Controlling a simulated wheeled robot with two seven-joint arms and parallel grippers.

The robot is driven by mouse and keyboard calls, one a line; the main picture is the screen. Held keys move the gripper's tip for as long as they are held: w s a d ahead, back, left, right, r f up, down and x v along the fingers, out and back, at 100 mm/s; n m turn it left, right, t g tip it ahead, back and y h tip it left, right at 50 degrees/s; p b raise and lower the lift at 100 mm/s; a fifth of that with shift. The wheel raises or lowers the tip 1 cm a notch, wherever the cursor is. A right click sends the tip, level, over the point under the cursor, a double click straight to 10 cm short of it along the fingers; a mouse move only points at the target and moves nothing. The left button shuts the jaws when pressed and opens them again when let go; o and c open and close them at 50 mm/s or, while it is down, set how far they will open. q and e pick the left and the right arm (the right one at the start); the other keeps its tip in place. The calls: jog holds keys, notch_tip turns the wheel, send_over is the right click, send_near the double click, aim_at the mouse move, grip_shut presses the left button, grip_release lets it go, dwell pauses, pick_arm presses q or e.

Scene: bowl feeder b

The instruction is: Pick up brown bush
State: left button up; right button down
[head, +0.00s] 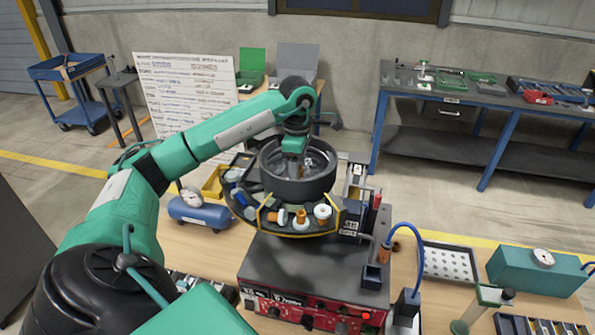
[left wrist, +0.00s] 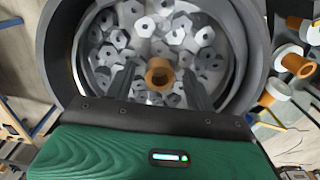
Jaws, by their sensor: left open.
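The brown bush (left wrist: 160,73) is a short brown ring with a dark hole. In the left wrist view it sits among many grey hex nuts inside the dark round bowl (head: 270,180). My left gripper (head: 294,168) reaches down into the bowl from above. In the left wrist view its two dark fingers (left wrist: 160,88) are open, one on each side of the bush. I cannot tell if they touch it. The bush is not clear in the head view, where the gripper and bowl wall hide it. My right gripper is not in view.
A dark tray (head: 270,228) around the bowl's front holds white and orange-brown parts (head: 301,216). A red-fronted control box (head: 300,300) stands below. A blue cylinder (head: 198,213) lies left. A perforated plate (head: 448,262) and a green box (head: 535,272) lie right.

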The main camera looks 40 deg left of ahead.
pick_arm(q)
jog(key=c, duration=1.1)
jog(key=shift+r, duration=0.1)
jog(key=shift+r+b, duration=0.35)
jog(key=shift+r, duration=0.4)
notch_tip(320, 180, up, 4)
jog(key=shift+f+b, duration=0.15)
jog(key=shift+b, duration=0.35)
jog(key=shift+r+p, duration=1.65)
jog(key=shift+r, duration=5.65)
